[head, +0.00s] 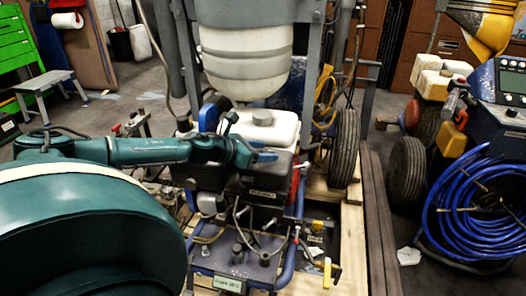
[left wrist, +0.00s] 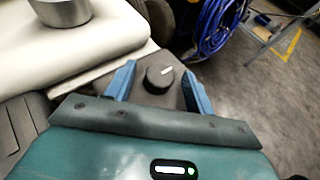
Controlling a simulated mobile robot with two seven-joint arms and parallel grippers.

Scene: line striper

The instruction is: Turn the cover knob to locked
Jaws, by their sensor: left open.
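My left gripper (left wrist: 159,69) is open, with one blue finger on each side of the knob. There seem to be gaps between the fingers and the knob; I cannot tell whether either touches. In the head view my left gripper (head: 264,156) is at the dark engine cover, below the white tank, and the knob cannot be made out. My right gripper is not in view.
The white tank (head: 272,130) with a grey cap stands right beside my left gripper. A large barrel-shaped container (head: 246,60) hangs above it. A black wheel (head: 345,148) is to the right. A blue hose coil (head: 472,205) lies farther right.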

